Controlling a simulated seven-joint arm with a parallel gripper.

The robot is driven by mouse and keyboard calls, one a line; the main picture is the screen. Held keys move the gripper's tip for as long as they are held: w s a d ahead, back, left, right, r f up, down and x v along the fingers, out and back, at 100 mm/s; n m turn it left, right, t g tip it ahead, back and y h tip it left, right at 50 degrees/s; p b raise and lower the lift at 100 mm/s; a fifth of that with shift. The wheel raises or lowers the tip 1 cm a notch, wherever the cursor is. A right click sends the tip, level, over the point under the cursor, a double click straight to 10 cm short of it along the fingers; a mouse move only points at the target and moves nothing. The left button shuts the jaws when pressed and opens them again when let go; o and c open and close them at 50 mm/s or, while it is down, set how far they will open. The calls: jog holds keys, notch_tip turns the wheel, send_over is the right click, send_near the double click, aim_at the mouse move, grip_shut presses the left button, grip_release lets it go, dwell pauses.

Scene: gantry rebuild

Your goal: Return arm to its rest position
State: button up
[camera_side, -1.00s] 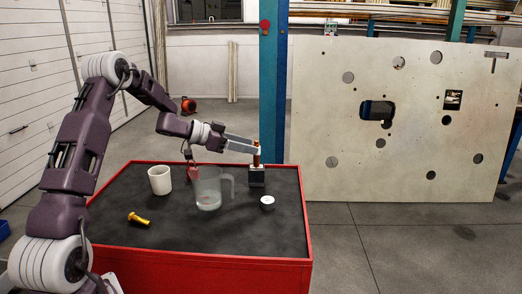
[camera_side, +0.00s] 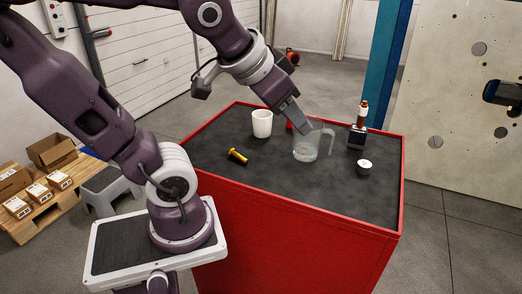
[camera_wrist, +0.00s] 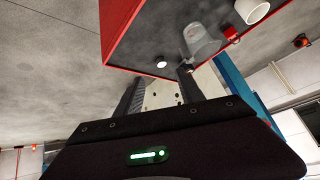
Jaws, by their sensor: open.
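My gripper (camera_side: 296,126) hangs tilted downward over the red-rimmed cart, its fingers in front of or just above the clear measuring jug (camera_side: 306,149); the exact gap cannot be told. In the wrist view my gripper (camera_wrist: 160,88) has its two dark fingers spread apart with nothing held between them. The jug also shows in the wrist view (camera_wrist: 200,42).
The cart's black top (camera_side: 310,190) also holds a white cup (camera_side: 262,124), a yellow bolt (camera_side: 238,157) and a small white-topped round piece (camera_side: 364,166). A red item is partly hidden behind my gripper. A blue post (camera_side: 390,60) and large panel (camera_side: 455,130) stand beyond.

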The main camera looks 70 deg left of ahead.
jog(key=s+d+f+m+g+h, duration=0.1)
jog(key=s+d+f+h, duration=0.1)
jog(key=s+d, duration=0.3)
jog(key=s+f, duration=0.1)
jog(key=s, duration=0.2)
jog(key=shift+d+g, duration=0.15)
jog(key=shift+g, duration=0.25)
